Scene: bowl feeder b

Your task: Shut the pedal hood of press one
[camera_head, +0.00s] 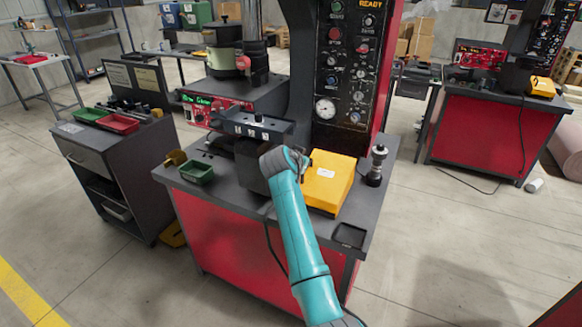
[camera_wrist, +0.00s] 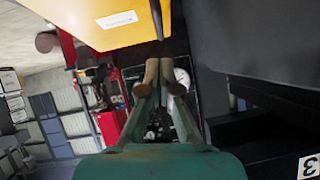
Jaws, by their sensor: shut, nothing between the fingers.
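The yellow pedal hood (camera_head: 328,183) sits on the dark bench top of the nearest press, right of the press bed. A white label is on its upper face. I cannot tell how far its lid is raised. In the wrist view the hood (camera_wrist: 120,22) fills the top, with its edge close to my fingertips; contact cannot be told. My gripper (camera_wrist: 157,68) shows there with its fingers together and empty. In the head view my teal arm reaches up to the hood's left side, and its wrist hides the fingers.
A dark press block (camera_head: 257,129) stands left of the hood. A metal knobbed fitting (camera_head: 376,165) stands to its right, with a small black tray (camera_head: 349,235) in front. A green bin (camera_head: 197,172) is at the bench's left. Another press has a yellow hood (camera_head: 541,87).

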